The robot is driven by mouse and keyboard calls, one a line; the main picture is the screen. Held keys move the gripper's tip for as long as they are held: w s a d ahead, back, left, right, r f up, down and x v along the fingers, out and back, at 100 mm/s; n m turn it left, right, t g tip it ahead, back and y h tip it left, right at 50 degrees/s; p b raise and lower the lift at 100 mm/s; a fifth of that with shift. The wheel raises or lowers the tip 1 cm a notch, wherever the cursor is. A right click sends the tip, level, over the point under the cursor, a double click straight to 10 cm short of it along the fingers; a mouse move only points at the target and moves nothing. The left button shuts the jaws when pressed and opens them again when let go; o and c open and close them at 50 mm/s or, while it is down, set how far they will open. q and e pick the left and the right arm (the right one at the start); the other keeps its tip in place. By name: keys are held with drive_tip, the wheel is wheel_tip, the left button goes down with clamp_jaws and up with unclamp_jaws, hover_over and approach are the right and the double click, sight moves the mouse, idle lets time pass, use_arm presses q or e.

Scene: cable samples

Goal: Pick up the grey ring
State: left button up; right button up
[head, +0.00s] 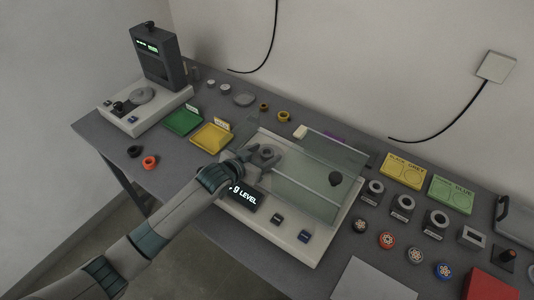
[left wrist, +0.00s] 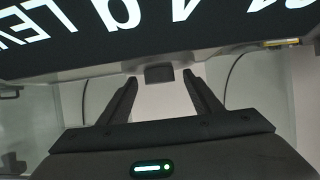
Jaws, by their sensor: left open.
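A dark grey ring (head: 266,152) lies inside the glass-sided weighing balance (head: 232,206), near its left side. My left gripper (head: 249,153) reaches in from the lower left, its fingertips close beside the ring. In the left wrist view the two fingers (left wrist: 159,80) are apart, with a small dark grey block-like shape (left wrist: 159,73) between or just beyond their tips. I cannot tell whether that shape is the ring seen edge-on, or whether the fingers touch it. My right gripper is not in view.
The balance's glass panel (head: 320,190) stands right of my gripper. Yellow (head: 212,136) and green (head: 184,122) trays sit to the left. Black (head: 134,151) and orange (head: 150,162) rings lie near the left table edge. Several ring holders (head: 402,206) stand at right.

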sight(264, 156)
use_arm(q)
drive_tip(key=c, duration=1.2)
drive_tip(key=shift+r, duration=0.1)
drive_tip(key=shift+c, duration=0.2)
wheel_tip(264, 156, up, 9)
drive_tip(key=b, duration=0.2)
drive_tip(key=shift+b, duration=0.35)
drive_tip(key=shift+r, duration=0.4)
